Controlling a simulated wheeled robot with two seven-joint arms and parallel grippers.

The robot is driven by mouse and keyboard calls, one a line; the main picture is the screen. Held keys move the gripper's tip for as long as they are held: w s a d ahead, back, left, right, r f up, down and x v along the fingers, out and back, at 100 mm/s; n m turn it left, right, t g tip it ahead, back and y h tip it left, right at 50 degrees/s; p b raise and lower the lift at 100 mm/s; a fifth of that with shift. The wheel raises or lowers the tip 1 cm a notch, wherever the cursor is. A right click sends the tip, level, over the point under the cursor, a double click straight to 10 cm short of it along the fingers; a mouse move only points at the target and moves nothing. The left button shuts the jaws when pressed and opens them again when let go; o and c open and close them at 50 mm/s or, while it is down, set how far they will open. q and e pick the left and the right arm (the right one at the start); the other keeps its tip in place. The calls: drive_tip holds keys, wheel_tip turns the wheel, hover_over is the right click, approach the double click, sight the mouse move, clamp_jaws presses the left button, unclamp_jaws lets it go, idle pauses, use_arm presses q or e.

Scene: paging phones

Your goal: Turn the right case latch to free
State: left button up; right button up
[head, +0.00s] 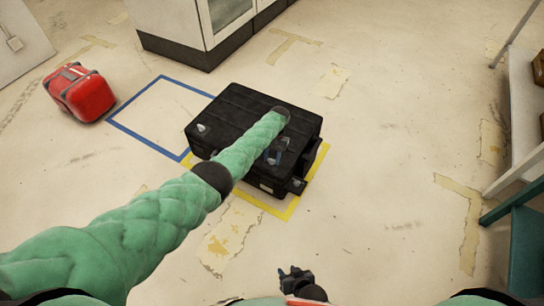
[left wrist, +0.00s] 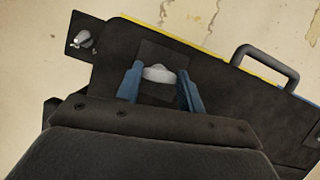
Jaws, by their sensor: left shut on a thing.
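The black case (head: 235,112) lies closed on the floor in the head view. In the left wrist view a grey latch knob (left wrist: 158,73) sits on a dark square plate on the case. My left gripper (left wrist: 160,80) has its blue fingers on either side of this knob, shut on it. In the head view my left gripper (head: 274,156) is over the right part of the case, and my forearm hides some of the lid. Another silver latch (head: 202,128) is at the case's left. My right gripper (head: 291,275) is at the bottom edge, away from the case; its jaw opening is unclear.
A plate with a small knob (left wrist: 83,39) sticks out beside the case, and a handle (left wrist: 267,60) is on it. Yellow tape (head: 282,212) borders the case. An empty blue square (head: 140,138) and a red bag (head: 82,92) are left. Shelving stands right.

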use_arm(q)
drive_tip(key=shift+m+y, duration=0.3)
drive_tip(key=shift+m, duration=0.5)
drive_tip(key=o, duration=1)
drive_tip(key=shift+d+r, duration=0.1)
drive_tip(key=p+v, duration=0.1)
drive_tip(key=v, duration=0.6)
drive_tip(key=shift+r, duration=0.3)
drive_tip(key=shift+d, duration=0.1)
drive_tip(key=shift+w, duration=0.1)
